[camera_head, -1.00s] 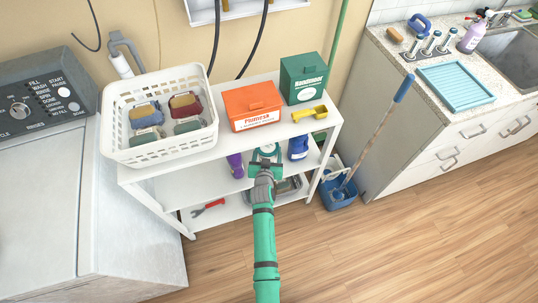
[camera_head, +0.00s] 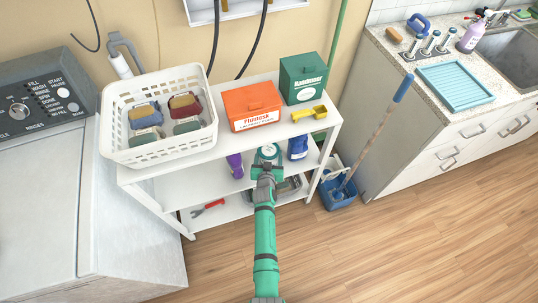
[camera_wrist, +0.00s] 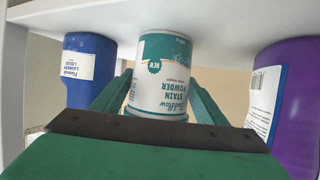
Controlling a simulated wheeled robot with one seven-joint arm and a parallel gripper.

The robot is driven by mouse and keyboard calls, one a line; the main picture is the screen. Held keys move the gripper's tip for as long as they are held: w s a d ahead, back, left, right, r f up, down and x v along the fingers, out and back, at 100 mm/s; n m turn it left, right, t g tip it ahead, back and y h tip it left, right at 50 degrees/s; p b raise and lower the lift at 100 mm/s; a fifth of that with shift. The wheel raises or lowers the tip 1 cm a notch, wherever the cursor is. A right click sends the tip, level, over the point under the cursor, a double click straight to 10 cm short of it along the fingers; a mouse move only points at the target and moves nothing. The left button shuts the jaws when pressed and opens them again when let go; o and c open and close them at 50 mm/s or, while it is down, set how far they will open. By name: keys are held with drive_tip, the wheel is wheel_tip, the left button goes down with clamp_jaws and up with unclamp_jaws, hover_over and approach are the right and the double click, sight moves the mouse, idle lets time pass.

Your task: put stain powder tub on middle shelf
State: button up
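The stain powder tub (camera_wrist: 162,75) is white and teal, and its label reads upside down in the wrist view. In the head view the tub (camera_head: 268,153) shows its round lid at the front of the middle shelf (camera_head: 215,176). In the wrist view its base lies close to the white shelf surface (camera_wrist: 110,18); whether it rests there is hard to tell. My gripper (camera_wrist: 162,95) has a green finger on each side of the tub, near its lid end, with no clear gap between fingers and tub. My gripper (camera_head: 267,166) reaches in from the front.
A blue bottle (camera_wrist: 85,70) and a purple bottle (camera_wrist: 290,105) flank the tub. The top shelf above holds a white basket (camera_head: 150,150), an orange box (camera_head: 252,108), a green box (camera_head: 303,78) and a yellow scoop (camera_head: 310,114). A mop bucket (camera_head: 339,196) stands right of the rack.

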drive_tip(key=o, duration=0.3)
drive_tip(key=shift+a+r, duration=0.1)
drive_tip(key=shift+r, duration=0.05)
drive_tip(key=s+r+n+y, duration=0.1)
drive_tip(key=s+r, duration=0.3)
drive_tip(key=s, duration=1.2)
drive_tip(key=s+r, duration=0.4)
drive_tip(key=s, duration=1.2)
drive_tip(key=shift+t, duration=0.9)
drive_tip(key=s+r, duration=0.5)
drive_tip(key=r, duration=0.1)
drive_tip(key=s+r, duration=1.2)
drive_tip(key=shift+a, duration=0.2)
